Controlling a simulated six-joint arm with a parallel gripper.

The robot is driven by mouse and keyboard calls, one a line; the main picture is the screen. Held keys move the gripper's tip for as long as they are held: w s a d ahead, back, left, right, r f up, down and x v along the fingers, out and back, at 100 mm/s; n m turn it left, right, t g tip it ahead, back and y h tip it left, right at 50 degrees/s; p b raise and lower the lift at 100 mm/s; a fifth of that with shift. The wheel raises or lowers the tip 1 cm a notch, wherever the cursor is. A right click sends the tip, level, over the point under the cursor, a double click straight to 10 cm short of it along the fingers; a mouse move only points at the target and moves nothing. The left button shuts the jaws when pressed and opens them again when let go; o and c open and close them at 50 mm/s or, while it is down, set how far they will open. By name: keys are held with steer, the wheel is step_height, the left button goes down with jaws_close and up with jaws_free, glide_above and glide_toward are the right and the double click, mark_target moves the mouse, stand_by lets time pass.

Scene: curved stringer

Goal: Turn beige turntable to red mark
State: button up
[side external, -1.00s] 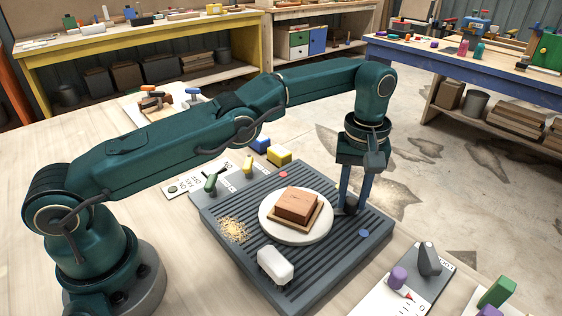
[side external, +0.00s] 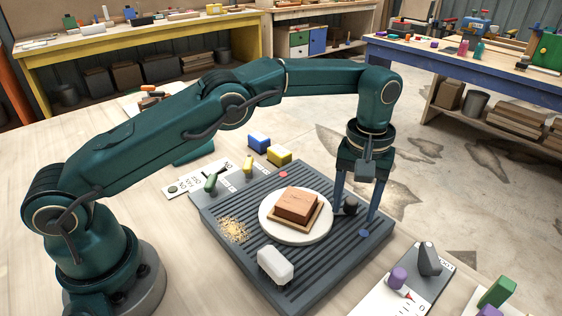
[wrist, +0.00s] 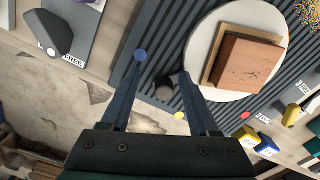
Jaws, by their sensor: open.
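The beige turntable (side external: 296,234) is a pale round disc on a dark ribbed base, with a square wooden block (side external: 298,204) on a thin board on top. A dark round knob (side external: 350,206) sits at its edge; it also shows in the wrist view (wrist: 165,90). My gripper (side external: 356,214) is open and points down, with its blue fingers on either side of the knob; I cannot tell whether they touch it. The red mark (side external: 283,174) is on the base behind the disc. A blue mark (side external: 364,233) lies near the right finger. A yellow mark (wrist: 180,115) shows in the wrist view.
A white rounded block (side external: 276,265) and a pile of shavings (side external: 233,230) are on the ribbed base (side external: 300,292). Blue (side external: 259,143) and yellow (side external: 279,155) blocks stand behind it. A grey lever panel (side external: 430,262) is at the right.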

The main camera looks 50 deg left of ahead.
steer(key=shift+s+d+m, duration=0.55)
steer(key=shift+s+m, duration=0.2)
steer(key=shift+m, duration=0.35)
step_height(320, 180, up, 5)
steer(key=s+a+r+t, duration=0.2)
steer(key=s+a+r, duration=0.15)
steer(key=r, duration=0.45)
steer(key=s+a+r+t, duration=0.1)
steer(key=s+a+r, duration=0.1)
steer(key=a+r, duration=0.35)
steer(key=s+a+f+t, duration=0.1)
steer(key=s, duration=0.5)
steer(key=s+a+f+m+t, duration=0.1)
steer(key=s+a+f, duration=0.1)
steer(key=s, duration=0.5)
steer(key=shift+a+t, duration=0.3)
steer(key=shift+s+f, duration=0.1)
